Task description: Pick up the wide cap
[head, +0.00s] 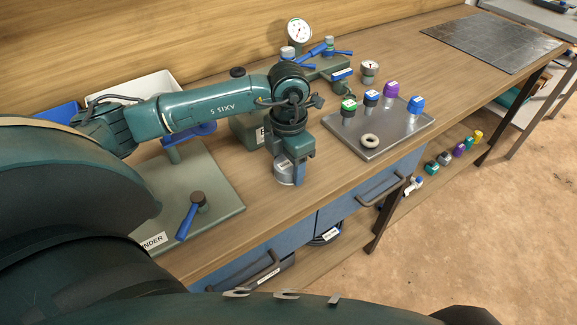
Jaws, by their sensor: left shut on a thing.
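My left gripper (289,160) points down over the wooden bench, left of the metal tray. It is shut on a short, wide, silvery round piece (287,176), which looks like the wide cap. The fingers hide part of this piece, and I cannot tell whether its underside touches the bench. My right gripper is not in view.
Behind stand a gauge (299,32) and blue-handled valves. A green plate with a blue-handled valve (190,215) lies left.

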